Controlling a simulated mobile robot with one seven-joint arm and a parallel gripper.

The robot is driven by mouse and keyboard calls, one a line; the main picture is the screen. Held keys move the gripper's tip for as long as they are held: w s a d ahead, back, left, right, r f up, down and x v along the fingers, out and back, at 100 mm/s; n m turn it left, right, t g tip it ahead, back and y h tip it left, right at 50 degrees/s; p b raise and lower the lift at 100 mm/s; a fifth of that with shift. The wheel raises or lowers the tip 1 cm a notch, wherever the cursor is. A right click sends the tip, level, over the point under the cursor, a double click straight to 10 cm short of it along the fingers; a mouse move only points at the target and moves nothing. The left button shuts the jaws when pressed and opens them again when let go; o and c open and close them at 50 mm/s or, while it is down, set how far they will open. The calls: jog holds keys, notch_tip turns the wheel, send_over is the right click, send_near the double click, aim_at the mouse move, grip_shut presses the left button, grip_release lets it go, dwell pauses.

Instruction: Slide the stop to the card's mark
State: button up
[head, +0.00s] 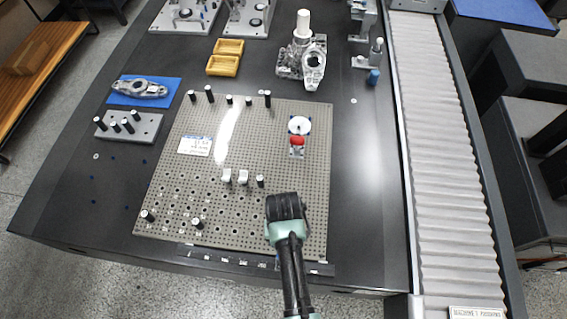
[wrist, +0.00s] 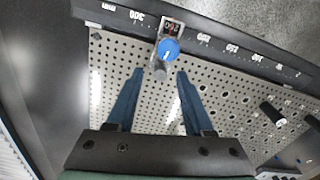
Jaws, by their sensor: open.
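The stop (wrist: 169,48) has a round blue knob and a small window with digits. It sits on a dark scale rail (wrist: 232,48) with white numbers, upside down in the wrist view. The rail also runs along the plate's front edge in the head view (head: 215,256). My gripper (wrist: 160,73) is open and empty, its two blue fingers apart, with the knob just beyond and between the tips. In the head view my wrist hides the fingers. The white card (head: 195,146) lies on the perforated plate (head: 255,130); its print is too small to read.
Black pegs (head: 197,223), white blocks (head: 243,177) and a red-topped fixture (head: 297,143) stand on the plate. A metal casting (head: 303,65) and yellow trays (head: 223,66) sit behind it. A conveyor (head: 437,150) runs along the right.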

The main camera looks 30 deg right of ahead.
jog(key=shift+f, duration=1)
grip_shut()
dwell(0.8)
